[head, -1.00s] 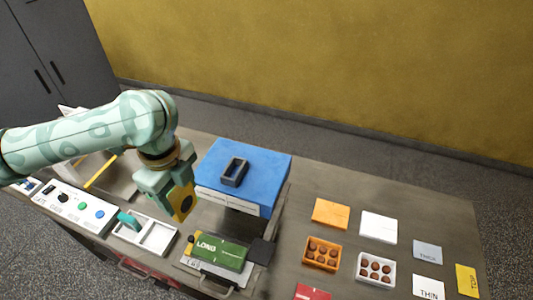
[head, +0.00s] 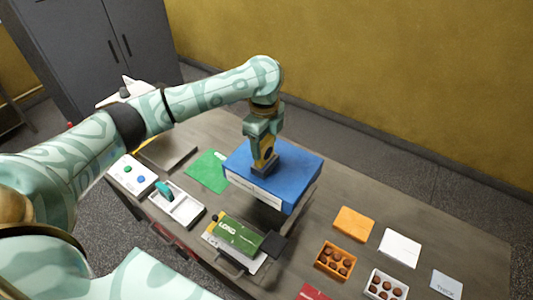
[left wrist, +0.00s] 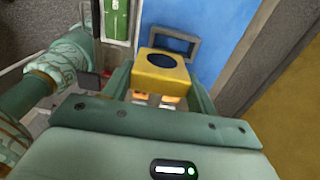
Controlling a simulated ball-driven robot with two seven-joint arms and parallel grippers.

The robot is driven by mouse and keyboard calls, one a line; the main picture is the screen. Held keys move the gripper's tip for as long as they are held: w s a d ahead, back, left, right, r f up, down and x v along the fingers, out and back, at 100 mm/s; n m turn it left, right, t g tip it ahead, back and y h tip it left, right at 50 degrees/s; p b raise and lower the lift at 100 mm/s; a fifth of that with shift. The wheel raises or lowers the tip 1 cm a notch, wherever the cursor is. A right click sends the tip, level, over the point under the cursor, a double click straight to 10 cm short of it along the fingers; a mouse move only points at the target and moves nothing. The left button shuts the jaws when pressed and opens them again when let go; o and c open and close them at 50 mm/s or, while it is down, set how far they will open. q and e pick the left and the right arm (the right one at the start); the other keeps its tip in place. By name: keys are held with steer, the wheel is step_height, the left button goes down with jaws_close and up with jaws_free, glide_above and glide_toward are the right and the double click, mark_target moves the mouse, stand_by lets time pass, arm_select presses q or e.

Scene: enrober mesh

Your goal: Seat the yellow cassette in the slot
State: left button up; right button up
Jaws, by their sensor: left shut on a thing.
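My left gripper (head: 263,133) is shut on the yellow cassette (head: 264,150), which has a dark round spot on its face. The cassette hangs upright over the blue box (head: 300,173), at the dark-framed slot (head: 266,167) on its top. In the left wrist view the cassette (left wrist: 160,74) sits between the fingers. Part of the slot's grey frame (left wrist: 190,47) shows beyond it, with the near part hidden behind the cassette. I cannot tell whether the cassette's lower end touches or enters the frame. My right gripper is out of view.
A green block marked LONG (head: 238,237) lies in front of the box. A white tray (head: 185,212) and a button panel (head: 131,174) stand to the left. Chocolate boxes (head: 333,261) and coloured cards lie to the right. A green sheet (head: 206,171) lies left of the box.

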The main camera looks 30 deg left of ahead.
mark_target(265, 143)
arm_select(q)
steer(key=w+f, duration=0.1)
steer(key=w+a+f, duration=0.1)
steer(key=f, duration=0.1)
steer(key=shift+w+b, duration=0.1)
steer(key=shift+b, duration=0.25)
step_height(265, 143, down, 3)
steer(key=shift+f+b, duration=0.1)
steer(key=shift+b, duration=0.2)
steer(key=o, duration=1)
step_height(265, 143, up, 12)
steer(key=shift+r+p, duration=0.15)
steer(key=shift+p, duration=1.05)
